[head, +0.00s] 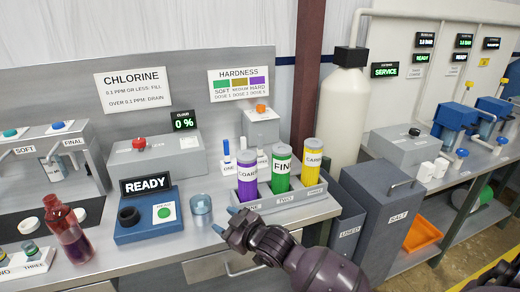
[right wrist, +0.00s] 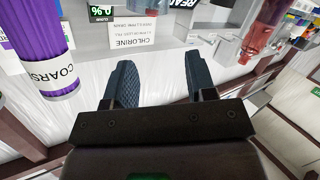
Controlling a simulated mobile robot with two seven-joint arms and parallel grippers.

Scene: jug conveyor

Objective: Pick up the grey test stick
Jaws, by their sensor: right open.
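My right gripper (head: 224,219) is open and empty above the front edge of the grey counter, its fingertips pointing left. In the right wrist view its two dark blue fingers (right wrist: 160,82) stand apart with nothing between them. Small upright sticks (head: 227,150) with blue showing stand in a white holder behind the purple tube, well beyond the gripper. A paler thin piece is beside them. I cannot make out for certain which is the grey test stick. My left gripper is not in view.
Purple (head: 246,180), green (head: 281,168) and yellow (head: 311,160) tubes stand in a grey rack (head: 287,200). A clear cup (head: 201,208) stands beside the blue READY unit (head: 146,229). A red bottle (head: 67,230) is at left. Grey bins (head: 380,215) stand right of the counter.

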